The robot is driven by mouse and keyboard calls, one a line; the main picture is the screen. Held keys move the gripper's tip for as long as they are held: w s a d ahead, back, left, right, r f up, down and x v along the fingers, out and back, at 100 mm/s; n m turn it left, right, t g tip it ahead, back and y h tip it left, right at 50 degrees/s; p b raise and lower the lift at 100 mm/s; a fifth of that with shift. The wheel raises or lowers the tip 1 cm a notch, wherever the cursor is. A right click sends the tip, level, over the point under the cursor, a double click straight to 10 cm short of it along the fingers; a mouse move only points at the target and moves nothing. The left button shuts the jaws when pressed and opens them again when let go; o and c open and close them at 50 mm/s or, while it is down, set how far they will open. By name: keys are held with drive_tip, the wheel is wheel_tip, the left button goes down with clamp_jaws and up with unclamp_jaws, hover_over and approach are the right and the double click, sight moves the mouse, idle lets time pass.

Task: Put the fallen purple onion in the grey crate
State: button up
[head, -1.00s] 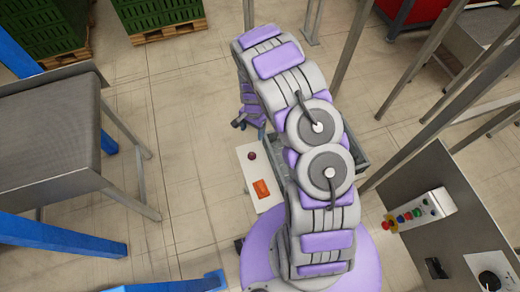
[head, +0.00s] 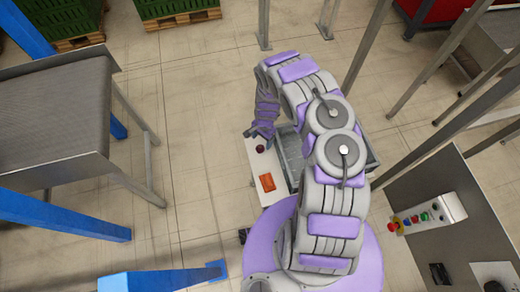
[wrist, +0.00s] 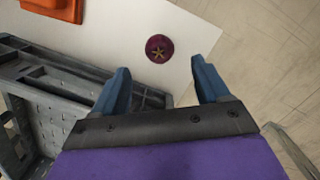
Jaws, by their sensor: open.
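The purple onion (head: 260,148) is a small dark round thing on a white board (head: 262,200). In the wrist view the onion (wrist: 159,48) lies just beyond my gripper (wrist: 160,82), roughly in line with the gap between its two blue fingers. My gripper is open and empty, and it also shows near the onion in the head view (head: 257,132). The grey crate (head: 372,160) stands right of the board, partly hidden by my arm. Its slotted rim and wall (wrist: 60,75) show at the left of the wrist view.
An orange object (head: 267,182) lies on the board near the onion. A grey conveyor table (head: 60,110) with blue posts stands at the left. A control panel (head: 428,214) with buttons is at the right. Green crates (head: 65,18) stand at the back. Tiled floor is clear between.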

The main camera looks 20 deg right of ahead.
sight(260, 147)
drive_tip(key=f, duration=0.2)
drive_tip(key=f+b, duration=0.1)
drive_tip(key=f, duration=0.1)
drive_tip(key=a+f+b, duration=0.1)
drive_tip(key=f, duration=0.1)
drive_tip(key=shift+s+f, duration=0.2)
drive_tip(key=shift+r, duration=0.1)
drive_tip(key=shift+c, duration=0.2)
drive_tip(key=c, duration=1.2)
drive_tip(key=shift+o, duration=0.2)
drive_tip(key=shift+d, duration=0.1)
